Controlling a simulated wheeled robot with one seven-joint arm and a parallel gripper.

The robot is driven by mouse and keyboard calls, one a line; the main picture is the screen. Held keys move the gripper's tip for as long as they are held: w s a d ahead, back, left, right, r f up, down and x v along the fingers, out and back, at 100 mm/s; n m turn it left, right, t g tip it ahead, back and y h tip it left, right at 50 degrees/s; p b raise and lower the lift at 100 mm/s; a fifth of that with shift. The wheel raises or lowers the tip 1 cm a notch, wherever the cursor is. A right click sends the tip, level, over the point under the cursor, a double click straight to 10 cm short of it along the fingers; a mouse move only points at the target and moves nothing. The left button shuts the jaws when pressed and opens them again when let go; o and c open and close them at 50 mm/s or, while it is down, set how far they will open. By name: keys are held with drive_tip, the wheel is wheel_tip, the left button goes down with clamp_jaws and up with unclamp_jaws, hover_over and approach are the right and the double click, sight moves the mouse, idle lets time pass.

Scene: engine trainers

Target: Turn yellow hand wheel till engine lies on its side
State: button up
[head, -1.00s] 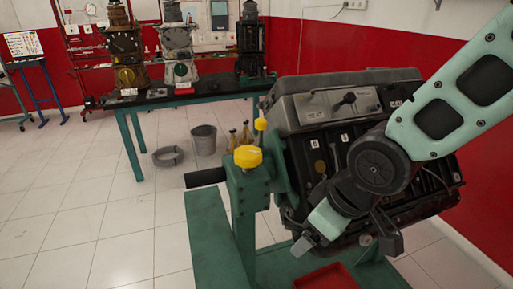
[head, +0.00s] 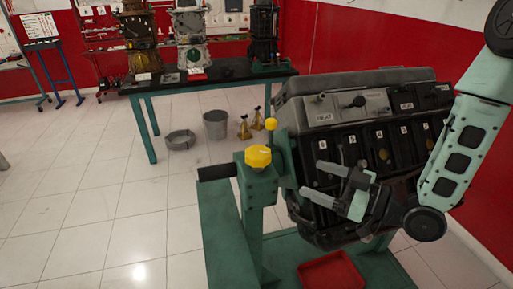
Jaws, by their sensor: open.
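The yellow hand wheel (head: 258,157) sits on top of the green stand's post, at the left end of the engine. A smaller yellow knob (head: 270,124) shows just behind it. The dark engine (head: 360,110) with its grey cover is mounted on the green stand (head: 222,240) and is tilted somewhat. My gripper (head: 322,182) is open and empty in front of the engine's side, to the right of the hand wheel and apart from it. Its fingers point left. My gripper and arm hide part of the engine's lower side.
A red tray (head: 331,272) lies on the stand's base below the engine. A black-topped bench (head: 210,82) with several engines stands behind. A bucket (head: 215,124), a metal ring (head: 180,140) and yellow jack stands (head: 245,128) are on the floor. The tiled floor at left is clear.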

drive_tip(key=p, duration=0.6)
approach(256, 153)
drive_tip(key=x, duration=0.6)
drive_tip(key=w+x, duration=0.1)
drive_tip(key=x, duration=0.2)
drive_tip(key=shift+d+f, duration=0.2)
drive_tip(key=shift+f, duration=0.2)
drive_tip(key=shift+x, duration=0.8)
drive_tip(key=shift+f, duration=0.15)
drive_tip(key=shift+c, duration=0.3)
drive_tip(key=c, duration=0.9)
